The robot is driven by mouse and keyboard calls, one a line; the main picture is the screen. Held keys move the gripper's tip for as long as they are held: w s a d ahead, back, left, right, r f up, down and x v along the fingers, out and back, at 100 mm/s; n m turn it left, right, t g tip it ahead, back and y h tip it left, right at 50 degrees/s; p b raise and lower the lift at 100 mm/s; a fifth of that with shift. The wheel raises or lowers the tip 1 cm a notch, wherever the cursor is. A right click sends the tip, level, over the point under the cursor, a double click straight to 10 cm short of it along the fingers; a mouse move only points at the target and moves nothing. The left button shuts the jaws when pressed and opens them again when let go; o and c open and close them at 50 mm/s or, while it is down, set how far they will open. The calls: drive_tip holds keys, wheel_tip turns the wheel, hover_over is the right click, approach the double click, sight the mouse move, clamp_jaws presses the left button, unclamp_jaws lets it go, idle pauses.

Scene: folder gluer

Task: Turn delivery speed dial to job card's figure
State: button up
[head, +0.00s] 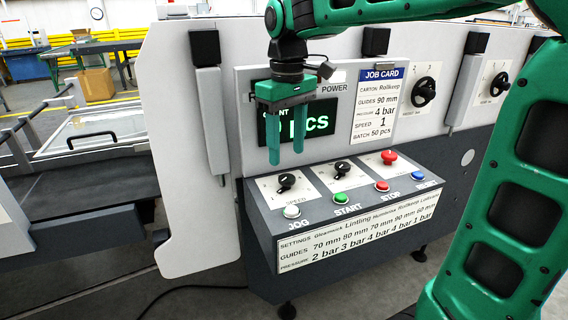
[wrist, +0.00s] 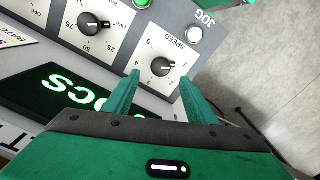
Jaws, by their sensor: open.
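The speed dial (head: 286,182) is a black knob at the left of the sloped console. The job card (head: 376,105) on the upright panel reads speed 1. My gripper (head: 285,158) hangs fingers down above the dial, open and empty. In the wrist view its fingers (wrist: 159,82) lie on either side of the dial, apparently short of touching it.
A second dial (head: 342,167) stands right of the speed dial, with a red mushroom button (head: 389,157) beyond. White (head: 291,211), green (head: 340,199), red (head: 382,186) and blue (head: 418,176) buttons line the console front. The count display (head: 318,122) is behind my gripper.

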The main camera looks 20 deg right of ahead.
drive_tip(key=shift+r, duration=2.2)
